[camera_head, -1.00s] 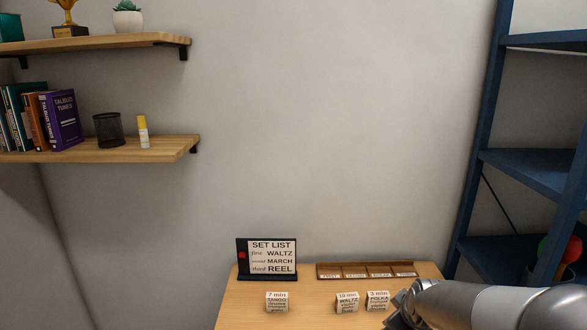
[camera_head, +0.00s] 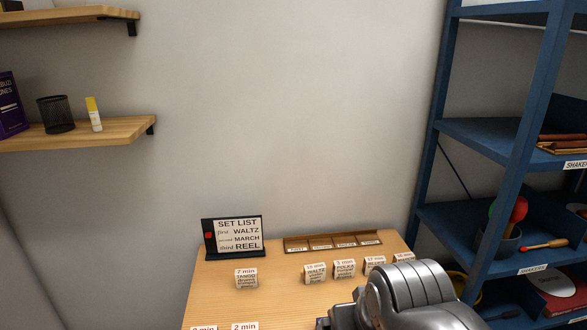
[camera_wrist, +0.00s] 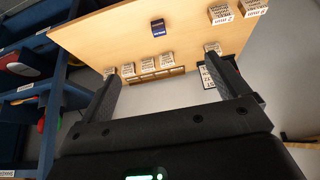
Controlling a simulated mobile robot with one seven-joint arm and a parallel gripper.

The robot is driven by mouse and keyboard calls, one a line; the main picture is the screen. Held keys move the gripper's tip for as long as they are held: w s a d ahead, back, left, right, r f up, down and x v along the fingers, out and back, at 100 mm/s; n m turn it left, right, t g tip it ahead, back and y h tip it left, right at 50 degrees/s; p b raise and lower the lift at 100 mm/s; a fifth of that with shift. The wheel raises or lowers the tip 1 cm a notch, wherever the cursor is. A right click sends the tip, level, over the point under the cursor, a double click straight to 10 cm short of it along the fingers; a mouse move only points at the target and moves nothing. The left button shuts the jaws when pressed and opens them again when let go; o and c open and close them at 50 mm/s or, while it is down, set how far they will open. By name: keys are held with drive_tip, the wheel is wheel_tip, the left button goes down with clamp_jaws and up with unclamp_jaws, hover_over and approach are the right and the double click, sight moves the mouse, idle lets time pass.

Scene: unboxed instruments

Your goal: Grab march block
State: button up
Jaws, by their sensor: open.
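Several small white blocks with printed labels stand on the wooden table. In the head view I make out a tango block (camera_head: 246,279), a waltz block (camera_head: 315,273) and a polka block (camera_head: 344,270). Two more blocks (camera_head: 375,265) (camera_head: 403,258) stand to their right, and two (camera_head: 204,328) (camera_head: 245,326) are cut off at the bottom edge. I cannot read "march" on any block. My gripper (camera_wrist: 161,70) is open and empty in the wrist view, its fingers spread towards the table. In the head view my arm hides the table's right front.
A set list sign (camera_head: 233,236) reads waltz, march, reel. A slotted wooden rack (camera_head: 333,242) lies behind the blocks. A dark blue box (camera_wrist: 158,27) lies on the table in the wrist view. A blue shelf unit (camera_head: 478,150) stands to the right.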

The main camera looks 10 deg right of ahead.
drive_tip(key=w+d+r, duration=0.1)
drive_tip(key=w+d, duration=0.1)
drive_tip(key=w, duration=0.5)
drive_tip(key=w+d+r, duration=0.2)
drive_tip(key=w+d, duration=0.1)
drive_tip(key=w, duration=0.5)
drive_tip(key=g, duration=0.1)
hover_over(406, 256)
drive_tip(key=s, duration=0.3)
wheel_tip(406, 256, down, 24)
drive_tip(key=x, duration=0.5)
drive_tip(key=shift+s+f, duration=0.1)
drive_tip(key=shift+s, duration=0.15)
drive_tip(key=shift+x, duration=2.9)
drive_tip(key=shift+s+a, duration=0.1)
drive_tip(key=shift+a, duration=0.05)
